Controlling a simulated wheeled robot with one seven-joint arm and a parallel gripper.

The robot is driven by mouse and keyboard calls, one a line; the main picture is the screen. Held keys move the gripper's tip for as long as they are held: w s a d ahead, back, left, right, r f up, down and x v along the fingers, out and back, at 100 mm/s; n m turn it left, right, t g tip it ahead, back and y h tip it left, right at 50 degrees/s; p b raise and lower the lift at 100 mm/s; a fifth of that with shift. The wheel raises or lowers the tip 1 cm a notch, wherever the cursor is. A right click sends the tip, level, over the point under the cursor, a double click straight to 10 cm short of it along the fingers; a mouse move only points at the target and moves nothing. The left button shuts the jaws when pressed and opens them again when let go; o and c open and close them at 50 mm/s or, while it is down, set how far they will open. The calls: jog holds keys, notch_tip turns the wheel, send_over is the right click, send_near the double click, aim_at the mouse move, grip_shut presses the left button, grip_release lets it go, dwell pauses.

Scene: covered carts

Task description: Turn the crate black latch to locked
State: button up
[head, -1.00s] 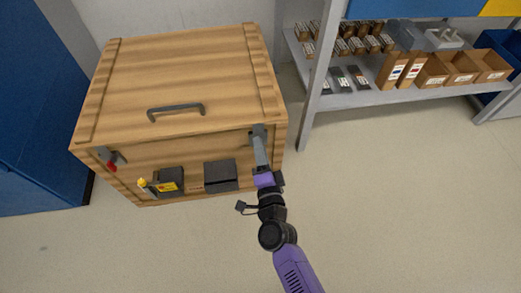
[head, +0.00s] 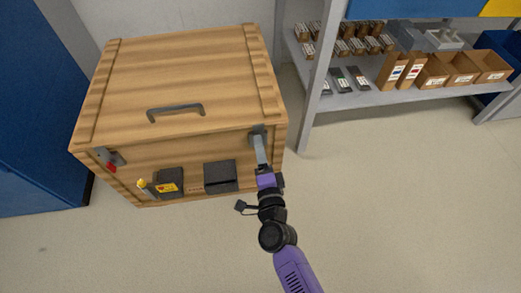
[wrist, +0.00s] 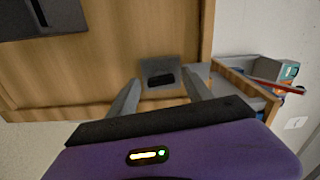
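A wooden crate (head: 185,85) with a closed lid stands at left centre in the head view. The black latch (head: 258,131) is at the right end of its front, near the top edge. In the wrist view it shows as a grey plate with a dark piece (wrist: 161,79) lying roughly level. My gripper (head: 261,150) is just in front of the latch. In the wrist view its two fingers (wrist: 162,90) are spread, one on each side of the plate, with nothing held. Whether a finger touches the latch cannot be told.
A second latch with a red tip (head: 110,162) is at the crate's front left. A dark handle (head: 175,111) is on the lid. Dark boxes (head: 220,176) are on the front. A shelf (head: 400,95) with cartons stands right; the floor (head: 410,200) in front is clear.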

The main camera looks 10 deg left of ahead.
jog(key=p+v, duration=0.1)
jog(key=v, duration=0.6)
jog(key=shift+s, duration=0.4)
jog(key=shift+d, duration=0.1)
dwell(0.4)
jog(key=s+d+r+n+g+h, duration=0.15)
jog(key=s+d+r+n, duration=0.3)
jog(key=s+d, duration=0.5)
jog(key=s+d+r+n+h, duration=0.2)
jog(key=s+d+r+n, duration=0.3)
jog(key=s, duration=0.7)
jog(key=s+d+r+n+g+h, duration=0.15)
jog(key=s+d+r+n, duration=0.3)
jog(key=s+d, duration=0.5)
notch_tip(320, 180, up, 33)
jog(key=a+p, duration=0.1)
jog(key=p, duration=3.1)
jog(key=shift+s+a+f+m+p, duration=0.15)
jog(key=shift+s+m+p, duration=0.15)
jog(key=shift+s+m, duration=0.15)
